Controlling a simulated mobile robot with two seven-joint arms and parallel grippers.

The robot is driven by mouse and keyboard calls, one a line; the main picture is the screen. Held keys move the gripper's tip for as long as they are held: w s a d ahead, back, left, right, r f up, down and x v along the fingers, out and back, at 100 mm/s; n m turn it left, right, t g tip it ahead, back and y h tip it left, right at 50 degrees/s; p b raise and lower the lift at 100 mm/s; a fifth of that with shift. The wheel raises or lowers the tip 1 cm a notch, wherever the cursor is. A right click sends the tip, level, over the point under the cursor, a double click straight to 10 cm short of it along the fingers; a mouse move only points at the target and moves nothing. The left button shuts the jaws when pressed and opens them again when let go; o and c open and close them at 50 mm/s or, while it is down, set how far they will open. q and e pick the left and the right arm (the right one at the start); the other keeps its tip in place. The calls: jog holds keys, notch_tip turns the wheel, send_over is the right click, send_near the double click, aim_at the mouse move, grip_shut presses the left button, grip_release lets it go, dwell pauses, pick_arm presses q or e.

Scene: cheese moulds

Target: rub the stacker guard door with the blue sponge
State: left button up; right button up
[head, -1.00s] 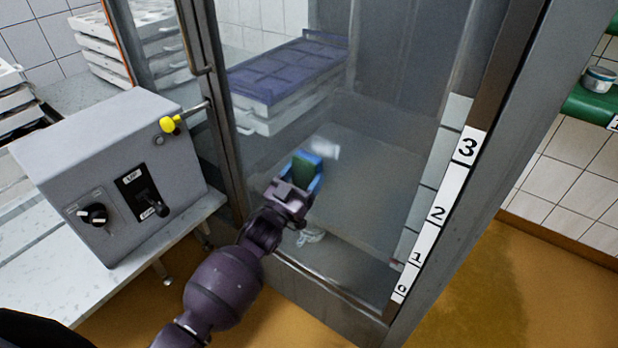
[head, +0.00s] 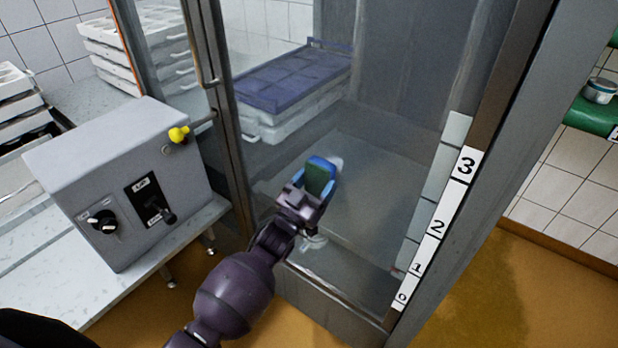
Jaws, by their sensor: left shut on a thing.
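The stacker guard door (head: 375,185) is a tall clear pane in a grey metal frame, filling the middle of the head view. My left gripper (head: 314,192) is shut on the blue sponge (head: 323,163), which has a dark green face. The sponge is held up at the lower middle of the pane. It looks to be against or very close to the pane; I cannot tell whether it touches. A whitish smudge shows just right of the sponge and is partly hidden by it. My right gripper is not in view.
A grey control box (head: 125,180) with a knob, a lever and a yellow-tipped latch (head: 179,134) stands left of the door on a pale bench. Behind the pane is a stack with a purple top (head: 290,80). A numbered strip (head: 437,226) runs down the right frame.

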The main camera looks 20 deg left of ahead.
aim_at(307, 168)
pick_arm(q)
jog(key=shift+s+d+p, duration=0.1)
jog(key=shift+s+d, duration=0.2)
jog(key=shift+d, duration=0.55)
jog(key=shift+s+d+p, duration=0.1)
jog(key=shift+s+d, duration=0.2)
jog(key=shift+d, duration=0.5)
jog(key=shift+s+d+p, duration=0.1)
jog(key=shift+s+d, duration=0.2)
jog(key=shift+d, duration=0.55)
jog(key=shift+s+a+r+p, duration=0.1)
jog(key=shift+r+p, duration=0.75)
jog(key=shift+r, duration=0.55)
jog(key=shift+w+a, duration=0.35)
jog(key=shift+a, duration=0.4)
jog(key=shift+w+a, duration=0.35)
jog(key=shift+a, duration=0.4)
jog(key=shift+w+a+r, duration=0.1)
jog(key=shift+w+a, duration=0.15)
jog(key=shift+a, duration=0.4)
jog(key=shift+w+a+r, duration=0.1)
jog(key=shift+w+a, duration=0.2)
jog(key=shift+a, duration=0.35)
jog(key=shift+w+a, duration=0.25)
jog(key=shift+a, duration=0.4)
